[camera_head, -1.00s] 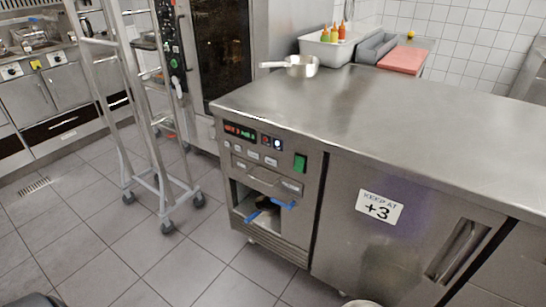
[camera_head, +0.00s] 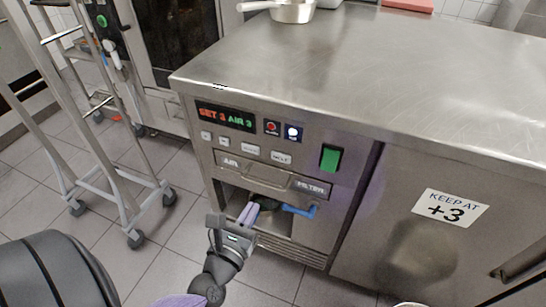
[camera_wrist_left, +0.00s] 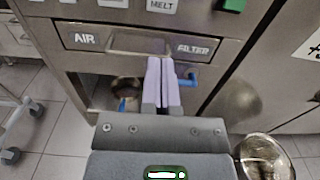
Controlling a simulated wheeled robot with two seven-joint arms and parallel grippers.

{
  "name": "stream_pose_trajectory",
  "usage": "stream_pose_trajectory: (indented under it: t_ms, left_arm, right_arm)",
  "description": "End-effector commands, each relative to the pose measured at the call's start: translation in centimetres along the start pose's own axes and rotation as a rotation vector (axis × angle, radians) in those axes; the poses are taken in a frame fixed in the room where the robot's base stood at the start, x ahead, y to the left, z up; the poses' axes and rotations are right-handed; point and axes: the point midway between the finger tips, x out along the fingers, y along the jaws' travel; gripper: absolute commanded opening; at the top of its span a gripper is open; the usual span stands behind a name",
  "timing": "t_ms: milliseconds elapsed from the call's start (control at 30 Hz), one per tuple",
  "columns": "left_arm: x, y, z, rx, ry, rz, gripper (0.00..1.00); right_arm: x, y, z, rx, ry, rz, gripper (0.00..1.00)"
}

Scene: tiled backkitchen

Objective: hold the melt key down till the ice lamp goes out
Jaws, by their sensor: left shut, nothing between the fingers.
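The control panel is on the front of the steel counter unit. The melt key (camera_head: 280,157) is a pale key at the right of the key row; it also shows at the top of the left wrist view (camera_wrist_left: 162,6). Above it are a red lamp (camera_head: 271,127) and a bright white lamp on a dark blue square (camera_head: 293,132); their labels are too small to read, so I cannot tell which is the ice lamp. My left gripper (camera_head: 250,210) is shut and empty, below the key and in front of the filter drawer and opening, not touching the key. My right gripper is out of view.
The display (camera_head: 226,117) reads SET 3, AIR 3. A green switch (camera_head: 331,158) is right of the key. The air filter drawer (camera_head: 268,176) lies below, over an opening with a blue lever (camera_head: 300,210). A wheeled rack (camera_head: 100,150) stands left. A pan (camera_head: 290,11) is on the counter.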

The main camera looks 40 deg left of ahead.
Motion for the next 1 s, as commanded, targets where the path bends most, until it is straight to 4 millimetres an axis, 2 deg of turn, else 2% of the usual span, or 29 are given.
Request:
stream_pose_trajectory:
  t_ms: [267, 367, 800, 1000]
  left_arm:
    - [0.1, 0.0, 0.1, -0.003, 0.0, 0.0, 0.0]
    - [0.8, 0.0, 0.0, -0.002, 0.0, -0.001, 0.0]
    - [10.0, 0.0, -0.1, 0.001, -0.001, 0.0, 0.0]
    - [13.0, 0.0, -0.2, 0.001, 0.002, -0.001, 0.0]
  right_arm:
    - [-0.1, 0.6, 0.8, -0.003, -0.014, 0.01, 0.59]
    - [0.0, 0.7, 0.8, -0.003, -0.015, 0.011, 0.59]
    - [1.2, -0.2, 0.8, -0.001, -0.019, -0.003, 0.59]
    - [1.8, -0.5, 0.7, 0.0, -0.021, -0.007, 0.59]
